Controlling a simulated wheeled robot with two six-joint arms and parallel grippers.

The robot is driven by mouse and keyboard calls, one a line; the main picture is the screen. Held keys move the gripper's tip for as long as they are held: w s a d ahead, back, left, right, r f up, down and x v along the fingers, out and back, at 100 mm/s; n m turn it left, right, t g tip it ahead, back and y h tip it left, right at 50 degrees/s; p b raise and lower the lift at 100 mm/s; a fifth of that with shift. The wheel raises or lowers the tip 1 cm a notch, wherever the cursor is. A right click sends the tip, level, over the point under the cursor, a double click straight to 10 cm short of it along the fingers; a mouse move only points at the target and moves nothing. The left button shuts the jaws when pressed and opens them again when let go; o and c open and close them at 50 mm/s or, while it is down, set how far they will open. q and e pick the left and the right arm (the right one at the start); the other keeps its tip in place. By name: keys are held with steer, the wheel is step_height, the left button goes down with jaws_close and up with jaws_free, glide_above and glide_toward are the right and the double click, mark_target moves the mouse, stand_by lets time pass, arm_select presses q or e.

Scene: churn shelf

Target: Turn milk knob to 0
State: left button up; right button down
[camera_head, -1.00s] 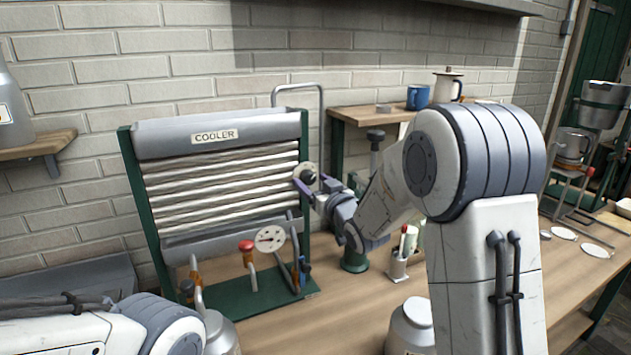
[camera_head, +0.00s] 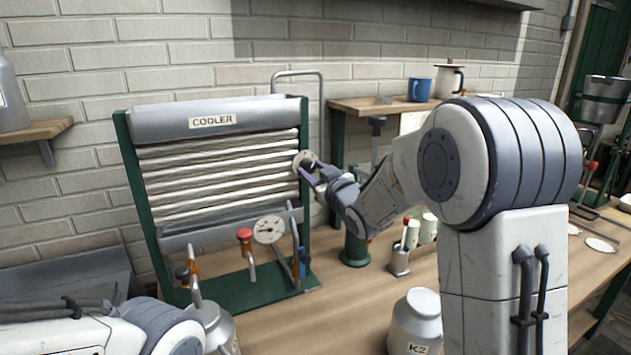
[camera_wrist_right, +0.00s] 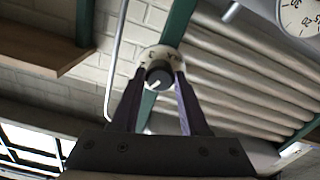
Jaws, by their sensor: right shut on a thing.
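The milk knob (camera_wrist_right: 158,78) is small, dark and round with a pale pointer mark. It sits before a round pale dial plate (camera_head: 301,157) on the cooler's right green post. My right gripper (camera_head: 309,172) is at this knob, its purple-grey fingers on either side of it. In the right wrist view the right gripper (camera_wrist_right: 159,88) is shut on the knob, and the dial plate (camera_wrist_right: 162,54) shows behind it. The dial's figures are too small to read. Of my left arm only links show at the lower left; its gripper is out of view.
The ribbed cooler (camera_head: 212,121) stands on a wooden table (camera_head: 330,300). A round gauge (camera_head: 269,230) and a red-topped valve (camera_head: 244,234) are at its front.

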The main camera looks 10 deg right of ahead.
steer(key=n+b, duration=0.4)
steer(key=shift+d+f+b, duration=0.1)
steer(key=shift+f+b, duration=0.1)
steer(key=shift+b, duration=0.1)
steer(key=shift+r+n+b, duration=0.2)
steer(key=shift+n+b, duration=0.85)
steer(key=shift+n, duration=0.05)
steer(key=shift+c, duration=2)
jaws_free()
steer(key=shift+s, duration=0.25)
steer(key=s+d+b, duration=0.1)
steer(key=s+d, duration=0.1)
steer(key=s, duration=0.7)
steer(key=shift+s, duration=0.4)
